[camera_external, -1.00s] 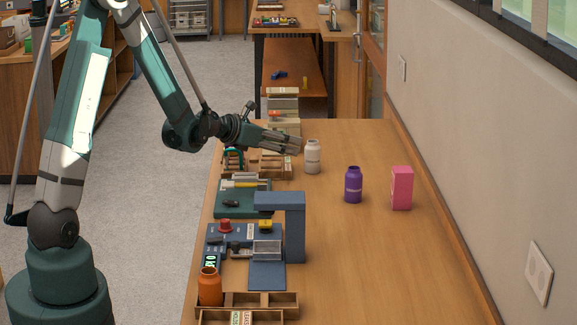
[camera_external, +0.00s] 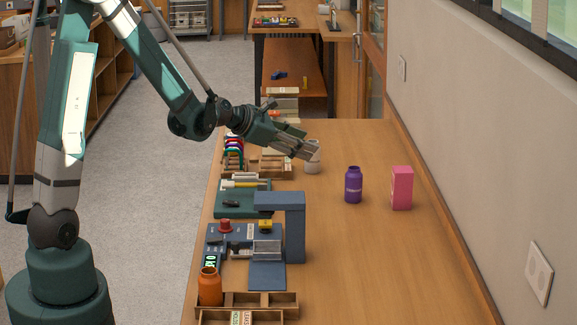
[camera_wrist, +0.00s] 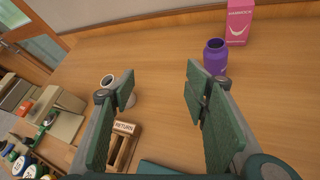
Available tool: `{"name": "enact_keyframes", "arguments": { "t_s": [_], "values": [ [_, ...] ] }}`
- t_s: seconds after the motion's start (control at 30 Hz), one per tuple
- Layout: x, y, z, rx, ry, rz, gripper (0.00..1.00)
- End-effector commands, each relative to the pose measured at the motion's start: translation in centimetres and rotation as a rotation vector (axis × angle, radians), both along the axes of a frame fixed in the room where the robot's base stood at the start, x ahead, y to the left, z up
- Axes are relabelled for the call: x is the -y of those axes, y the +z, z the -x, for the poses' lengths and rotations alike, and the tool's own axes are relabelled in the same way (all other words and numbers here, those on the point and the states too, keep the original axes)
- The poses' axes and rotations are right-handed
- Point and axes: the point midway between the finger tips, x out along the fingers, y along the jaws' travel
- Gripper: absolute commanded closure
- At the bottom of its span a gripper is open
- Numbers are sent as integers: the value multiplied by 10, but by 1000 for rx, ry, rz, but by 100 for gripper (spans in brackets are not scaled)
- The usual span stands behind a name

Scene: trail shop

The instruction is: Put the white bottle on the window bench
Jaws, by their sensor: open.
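The white bottle (camera_external: 312,167) stands upright on the long wooden bench top (camera_external: 350,270), beside the wall below the window. My gripper (camera_external: 310,150) overlaps its upper part in the external view. In the wrist view my gripper (camera_wrist: 157,88) is open, with nothing between its fingers. There the white bottle (camera_wrist: 107,82) shows its open mouth and one side, just beyond the left finger, which hides part of it. I cannot tell whether that finger touches it.
A purple bottle (camera_external: 353,185) and a pink box (camera_external: 402,188) stand to the right. A blue stand (camera_external: 294,230), an orange bottle (camera_external: 209,288) and a wooden tray (camera_external: 285,300) line the left edge. The right foreground is clear.

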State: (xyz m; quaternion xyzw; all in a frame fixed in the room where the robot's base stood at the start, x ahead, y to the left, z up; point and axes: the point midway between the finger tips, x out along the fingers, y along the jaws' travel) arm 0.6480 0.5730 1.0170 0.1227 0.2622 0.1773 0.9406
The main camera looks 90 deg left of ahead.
Motion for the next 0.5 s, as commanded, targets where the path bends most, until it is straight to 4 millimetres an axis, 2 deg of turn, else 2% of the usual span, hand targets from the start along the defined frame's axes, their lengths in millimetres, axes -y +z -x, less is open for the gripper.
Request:
{"name": "enact_keyframes", "arguments": {
  "t_s": [0.03, 0.23, 0.5],
  "values": [
    [20, 6, -6, -29, -44, -36, 54],
    [89, 26, -21, -151, -223, -202, 54],
    [181, 47, -27, -294, -471, -435, 54]
  ]
}}
